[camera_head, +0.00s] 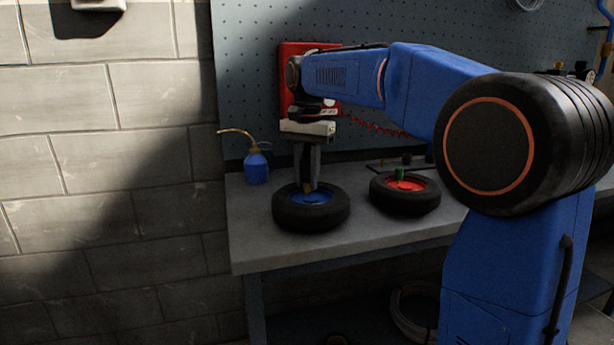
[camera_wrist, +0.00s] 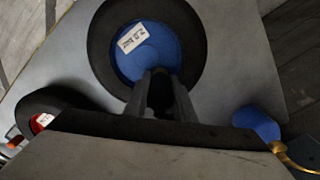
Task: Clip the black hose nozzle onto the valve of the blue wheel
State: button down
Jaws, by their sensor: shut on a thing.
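The blue wheel (camera_head: 290,212) lies flat on the bench, a black tyre around a blue hub. In the wrist view its blue hub (camera_wrist: 160,58) carries a white label (camera_wrist: 132,38). My gripper (camera_head: 307,180) points straight down over the hub. It is shut on a dark piece (camera_wrist: 160,88) between the fingers, which looks like the black hose nozzle; the fingers hide most of it.
A second wheel with a red hub (camera_head: 412,186) lies close on the right, with a green piece (camera_head: 399,174) standing on it. A blue oil can (camera_head: 257,168) with a brass spout stands at the back left. A red box (camera_head: 290,85) hangs on the pegboard behind. The bench's front left is clear.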

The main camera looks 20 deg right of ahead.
jog(key=shift+f, duration=0.2)
jog(key=c, duration=1.4)
grip_release()
jog(key=shift+s, duration=0.1)
